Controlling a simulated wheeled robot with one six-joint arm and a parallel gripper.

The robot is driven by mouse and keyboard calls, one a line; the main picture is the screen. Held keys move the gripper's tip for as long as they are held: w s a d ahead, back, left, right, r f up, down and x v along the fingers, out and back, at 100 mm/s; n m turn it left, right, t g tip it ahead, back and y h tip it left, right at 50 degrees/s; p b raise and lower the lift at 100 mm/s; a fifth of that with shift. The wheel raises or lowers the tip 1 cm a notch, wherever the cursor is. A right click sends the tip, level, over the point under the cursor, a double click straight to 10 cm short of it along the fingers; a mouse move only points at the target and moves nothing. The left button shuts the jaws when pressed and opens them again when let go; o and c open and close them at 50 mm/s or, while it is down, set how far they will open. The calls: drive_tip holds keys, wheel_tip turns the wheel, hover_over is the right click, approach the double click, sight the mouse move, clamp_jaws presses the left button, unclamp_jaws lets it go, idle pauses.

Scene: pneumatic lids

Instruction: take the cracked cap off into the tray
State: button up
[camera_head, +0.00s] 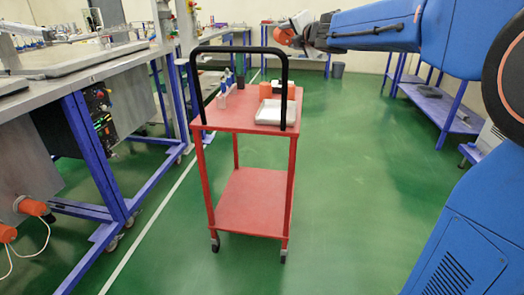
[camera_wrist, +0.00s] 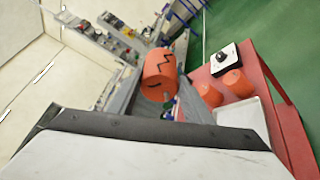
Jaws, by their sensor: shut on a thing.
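The cracked cap (camera_wrist: 158,70) is an orange cylinder with a black zigzag line on its side. My gripper (camera_wrist: 166,100) is shut on it, and the fingers are mostly hidden. In the head view the orange cap (camera_head: 283,36) is at the end of my gripper (camera_head: 296,27), up in the air above and beyond the red cart. The tray (camera_head: 275,112) is white and shallow, and lies on the cart's top at the near right. The tray (camera_wrist: 243,116) also shows at the right of the wrist view, apart from the cap; no cap is visible in it.
The red cart (camera_head: 232,118) has a tall black handle (camera_head: 240,50) on its near side. Two plain orange caps (camera_wrist: 238,82) (camera_wrist: 209,95) and a white box with a black knob (camera_wrist: 224,58) stand beside the tray. Blue-framed benches (camera_head: 90,150) stand left; green floor is open right.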

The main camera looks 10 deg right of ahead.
drive_tip(key=o, duration=1.2)
drive_tip(key=v, duration=1.7)
drive_tip(key=shift+s, duration=0.2)
